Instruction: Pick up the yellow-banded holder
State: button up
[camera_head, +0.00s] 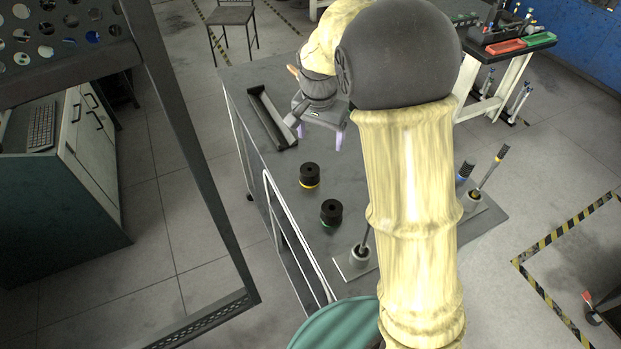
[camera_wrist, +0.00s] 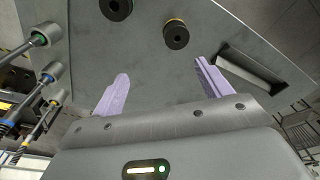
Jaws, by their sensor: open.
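The yellow-banded holder (camera_head: 309,174) is a short black cylinder with a hole in its top and a yellow band at its base. It stands upright on the grey table (camera_head: 345,185). In the wrist view the yellow-banded holder (camera_wrist: 176,37) lies beyond the fingertips, nearer the right finger. My gripper (camera_head: 319,135) has pale lavender fingers spread apart with nothing between them. It is behind the holder in the head view, apart from it. The wrist view also shows my gripper (camera_wrist: 161,70) open and empty.
A similar green-banded holder (camera_head: 331,211) stands close in front of the yellow-banded one. A dark open tray (camera_head: 271,118) lies at the table's left. Upright rods in bases (camera_head: 360,256) stand at the front and right. My arm hides the table's middle right.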

jog(key=w+a, duration=0.1)
jog(key=w+a+m, duration=0.1)
jog(key=a, duration=0.1)
jog(key=shift+f, duration=0.1)
jog(key=p, duration=0.3)
send_over(310, 170)
jog(key=s, duration=0.2)
notch_tip(310, 170, down, 12)
jog(key=shift+f, duration=0.1)
jog(key=f+p, duration=0.1)
jog(key=f, duration=0.1)
jog(key=w+f+p, duration=0.1)
jog(key=f, duration=0.1)
jog(key=shift+a, duration=0.1)
jog(key=shift+f, duration=0.5)
